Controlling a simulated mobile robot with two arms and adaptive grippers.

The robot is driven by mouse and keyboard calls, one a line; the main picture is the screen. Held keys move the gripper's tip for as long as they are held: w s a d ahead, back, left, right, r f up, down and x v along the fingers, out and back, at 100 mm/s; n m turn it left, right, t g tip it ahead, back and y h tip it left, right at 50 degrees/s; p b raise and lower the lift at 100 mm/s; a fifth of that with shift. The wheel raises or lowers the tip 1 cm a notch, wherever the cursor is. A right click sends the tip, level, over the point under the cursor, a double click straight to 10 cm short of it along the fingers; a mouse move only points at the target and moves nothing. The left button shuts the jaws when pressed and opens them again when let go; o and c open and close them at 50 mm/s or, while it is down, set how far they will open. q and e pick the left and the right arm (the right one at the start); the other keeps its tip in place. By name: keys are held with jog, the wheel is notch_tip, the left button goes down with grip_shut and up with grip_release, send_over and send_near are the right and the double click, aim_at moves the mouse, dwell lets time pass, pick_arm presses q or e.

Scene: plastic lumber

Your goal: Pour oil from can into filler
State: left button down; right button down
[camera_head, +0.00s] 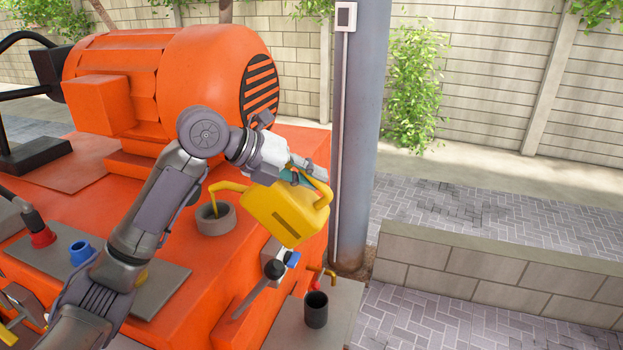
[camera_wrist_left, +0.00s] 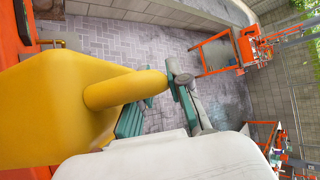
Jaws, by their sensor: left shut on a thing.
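The yellow oil can (camera_head: 285,215) is held tilted in the air in the head view, with its spout pointing left and down. The grey round filler (camera_head: 216,219) stands on the orange machine top, under the spout tip. A thin stream of golden oil (camera_head: 214,206) runs from the spout down into the filler opening. My left gripper (camera_head: 305,178) is shut on the can's handle. In the left wrist view the can (camera_wrist_left: 60,110) fills the left side, with the gripper fingers (camera_wrist_left: 180,100) around its handle. My right gripper does not show.
A large orange motor (camera_head: 170,80) stands behind the filler. A grey post (camera_head: 358,130) rises close to the can's right. A blue cup (camera_head: 81,253) sits at the left.

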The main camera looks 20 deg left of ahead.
pick_arm(q)
jog(key=shift+a+r+n+t+h, duration=0.2)
jog(key=shift+a+r+h, duration=0.25)
jog(key=shift+r, duration=0.45)
jog(key=shift+a+r+n+t+h, duration=0.15)
jog(key=shift+a+r+h, duration=0.25)
jog(key=shift+r, duration=0.45)
dwell(4.4)
jog(key=shift+s+a, duration=0.1)
jog(key=shift+s, duration=0.05)
